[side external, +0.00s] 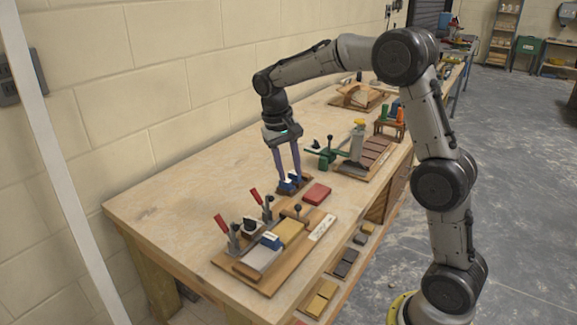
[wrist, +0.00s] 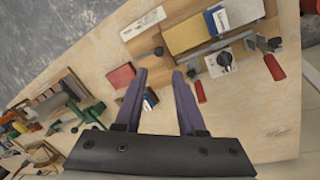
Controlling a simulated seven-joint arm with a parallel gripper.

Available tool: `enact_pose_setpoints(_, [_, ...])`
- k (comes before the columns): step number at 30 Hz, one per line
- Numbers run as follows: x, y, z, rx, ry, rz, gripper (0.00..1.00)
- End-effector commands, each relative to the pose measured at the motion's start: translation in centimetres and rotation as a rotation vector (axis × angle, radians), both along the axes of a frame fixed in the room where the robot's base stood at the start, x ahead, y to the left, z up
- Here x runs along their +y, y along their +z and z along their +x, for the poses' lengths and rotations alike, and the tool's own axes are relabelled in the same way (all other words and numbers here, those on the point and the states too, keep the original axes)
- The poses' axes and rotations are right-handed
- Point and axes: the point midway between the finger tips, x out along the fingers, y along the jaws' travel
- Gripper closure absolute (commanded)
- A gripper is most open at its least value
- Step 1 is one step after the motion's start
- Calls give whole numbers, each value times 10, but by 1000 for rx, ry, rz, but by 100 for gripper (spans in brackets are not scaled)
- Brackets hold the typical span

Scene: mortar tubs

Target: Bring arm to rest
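My gripper (side external: 288,178) hangs from the arm over the middle of the workbench, pointing down. Its two long purple fingers are apart in the wrist view (wrist: 159,76), with bare wood showing between them. A small blue-and-white block on a dark wooden base (side external: 291,184) sits by the fingertips in the side view. In the wrist view this block (wrist: 150,100) shows beside the left finger, which partly hides it. I cannot tell whether a finger touches it. Nothing is held between the fingers.
A red block (side external: 317,193) lies close by on the workbench (side external: 165,196). A clamp board (side external: 262,277) with red-handled clamps is at the front. A green-handled fixture (side external: 330,154) and orange-handled tools (side external: 399,117) stand behind. The bench's left side is clear, beside the wall.

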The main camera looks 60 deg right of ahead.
Motion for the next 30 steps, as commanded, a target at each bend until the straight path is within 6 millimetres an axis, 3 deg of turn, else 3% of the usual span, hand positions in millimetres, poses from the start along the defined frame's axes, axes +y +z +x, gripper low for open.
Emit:
enact_pose_setpoints(13, [2,7,1,-1,2,0,61])
enact_pose_setpoints(18, [10,38,-3,-72,20,-11,61])
enact_pose_setpoints(24, [35,90,-51,-195,64,-8,61])
enact_pose_setpoints(30, [60,113,-113,-313,164,11,61])
